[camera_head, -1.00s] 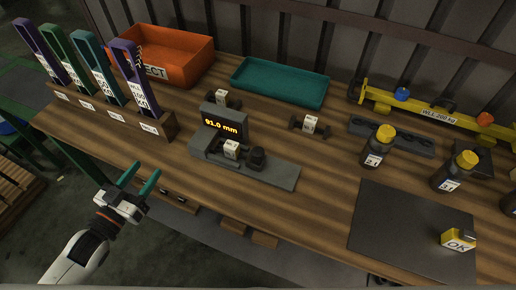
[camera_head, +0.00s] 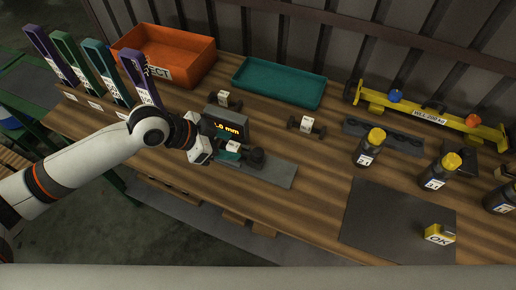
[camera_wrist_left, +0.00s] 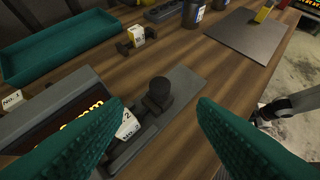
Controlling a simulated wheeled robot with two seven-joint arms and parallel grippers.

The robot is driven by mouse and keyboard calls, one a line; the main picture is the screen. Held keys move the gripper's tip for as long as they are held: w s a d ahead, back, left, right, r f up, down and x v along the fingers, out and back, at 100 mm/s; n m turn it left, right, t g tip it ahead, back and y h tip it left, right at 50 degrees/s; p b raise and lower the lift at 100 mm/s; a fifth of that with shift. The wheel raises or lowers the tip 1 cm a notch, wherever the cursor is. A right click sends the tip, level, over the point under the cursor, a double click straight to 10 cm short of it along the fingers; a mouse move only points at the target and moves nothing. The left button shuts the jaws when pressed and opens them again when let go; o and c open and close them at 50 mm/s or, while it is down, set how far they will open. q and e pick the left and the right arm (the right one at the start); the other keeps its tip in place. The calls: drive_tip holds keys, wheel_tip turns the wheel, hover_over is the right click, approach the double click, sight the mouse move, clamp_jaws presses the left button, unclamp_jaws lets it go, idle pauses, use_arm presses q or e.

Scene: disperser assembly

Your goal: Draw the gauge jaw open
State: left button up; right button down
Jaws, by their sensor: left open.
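The grey gauge (camera_head: 268,172) lies on the wooden bench, with a dark display block (camera_head: 228,122) behind it. Its lit reading is partly hidden by my arm. A black knob (camera_head: 256,156) stands on the sliding jaw; it also shows in the left wrist view (camera_wrist_left: 159,92). A white-labelled part (camera_wrist_left: 128,124) sits in the gauge, left of the knob. My left gripper (camera_head: 227,152) is open over the gauge. In the left wrist view its two teal fingers (camera_wrist_left: 160,110) are spread, with the knob showing between and beyond them, not gripped. Whether they touch the part is unclear.
Labelled parts (camera_head: 306,124) lie behind the gauge, near a teal tray (camera_head: 280,83) and an orange bin (camera_head: 165,53). Dark bottles (camera_head: 368,147) and a dark mat (camera_head: 395,215) are at right. A pale arm (camera_wrist_left: 295,103), seemingly mine, shows beyond the bench.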

sight(256, 152)
use_arm(q)
drive_tip(key=p+x, duration=0.1)
drive_tip(key=x, duration=1)
drive_tip(key=shift+w+d+f, duration=0.1)
drive_tip(key=shift+d+f, duration=0.15)
drive_tip(key=shift+f, duration=0.05)
drive_tip(key=shift+c, duration=0.3)
